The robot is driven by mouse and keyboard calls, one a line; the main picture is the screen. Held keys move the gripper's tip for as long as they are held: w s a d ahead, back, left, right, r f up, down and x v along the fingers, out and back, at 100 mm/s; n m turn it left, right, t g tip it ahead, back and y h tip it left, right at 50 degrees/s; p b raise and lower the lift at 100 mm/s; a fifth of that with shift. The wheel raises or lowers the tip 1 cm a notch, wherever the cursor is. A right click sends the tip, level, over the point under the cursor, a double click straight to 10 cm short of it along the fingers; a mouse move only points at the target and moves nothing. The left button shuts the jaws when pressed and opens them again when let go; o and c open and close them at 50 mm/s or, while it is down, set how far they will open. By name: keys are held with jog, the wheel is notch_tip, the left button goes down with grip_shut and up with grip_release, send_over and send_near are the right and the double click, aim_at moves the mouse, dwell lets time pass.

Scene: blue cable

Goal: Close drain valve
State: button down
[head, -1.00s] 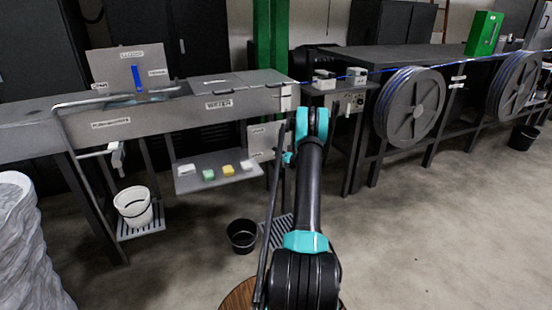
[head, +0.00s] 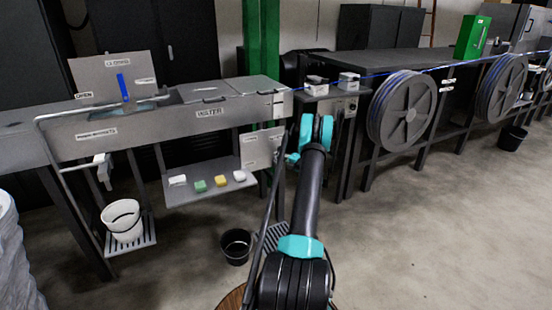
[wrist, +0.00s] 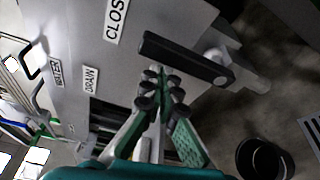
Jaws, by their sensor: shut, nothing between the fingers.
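In the wrist view the drain valve's black lever (wrist: 185,58) slants across the grey panel (wrist: 65,30). Its right end meets a light grey valve body and spout (wrist: 225,55). The panel carries a "DRAIN" label (wrist: 91,66) and a partly cut-off label starting "CLOS" (wrist: 115,18). My gripper (wrist: 161,84) is shut and empty, its fingertips just below the lever in the picture. I cannot tell whether they touch it. In the head view the small labelled panel (head: 261,148) shows left of my arm, which hides my fingertips and the lever.
A black bucket (head: 237,246) stands on the floor beside a grate (head: 270,237); it also shows in the wrist view (wrist: 262,158). A shelf (head: 212,192) with small blocks and a white bucket (head: 123,220) are left. Cable reels (head: 402,112) stand right. Open floor lies at right.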

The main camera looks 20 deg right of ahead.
jog(key=shift+d+r, duration=0.15)
jog(key=shift+d, duration=0.35)
dwell(0.3)
